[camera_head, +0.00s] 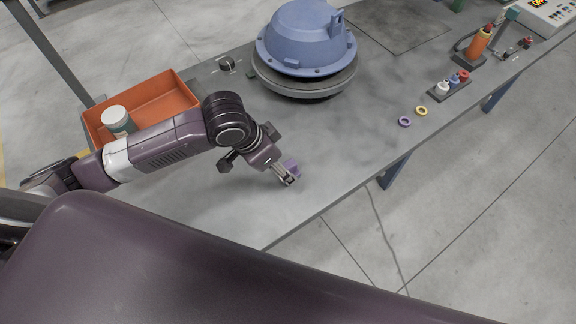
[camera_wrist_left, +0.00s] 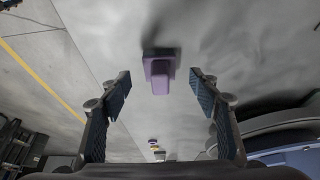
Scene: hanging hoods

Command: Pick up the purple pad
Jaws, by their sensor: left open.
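The purple pad (camera_head: 292,166) is on the grey table near its front edge, partly hidden by my left gripper (camera_head: 285,178) in the head view. In the left wrist view the purple pad (camera_wrist_left: 160,74) is a small block with a raised grip on a wider base. My left gripper (camera_wrist_left: 160,98) is open and empty, with its two fingers spread to either side of the pad's line. The pad appears just beyond the fingertips, with gaps on both sides. My right gripper is not in view.
An orange bin (camera_head: 168,94) with a white-lidded jar (camera_head: 116,118) stands on the left. A blue domed hood (camera_head: 306,36) sits behind the gripper. Purple (camera_head: 404,122) and yellow (camera_head: 421,111) rings lie to the right. The table between pad and rings is clear.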

